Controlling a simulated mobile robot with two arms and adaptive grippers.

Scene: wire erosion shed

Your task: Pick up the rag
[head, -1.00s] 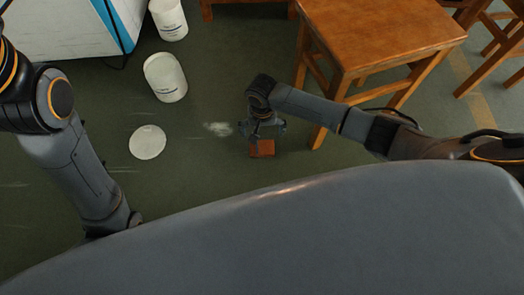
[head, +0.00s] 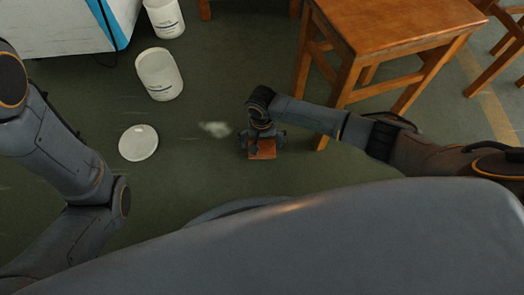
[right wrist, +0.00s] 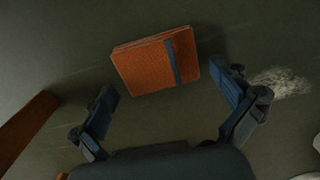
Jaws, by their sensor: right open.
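The rag (head: 262,151) is a folded orange-brown cloth lying on the green floor. In the right wrist view the rag (right wrist: 152,66) shows a dark blue stripe near one edge. My right gripper (head: 263,143) is directly over the rag in the head view and hides part of it. In the right wrist view my right gripper (right wrist: 168,92) is open, with one finger on each side of the near part of the rag. I cannot tell if the fingers touch it. My left arm is at the left of the head view; its gripper is out of the picture.
A white bucket (head: 160,76), a second bucket (head: 164,18) and a round white lid (head: 138,143) are to the left. A pale powdery patch (head: 214,129) lies beside the rag. A white cabinet (head: 60,25) stands at upper left.

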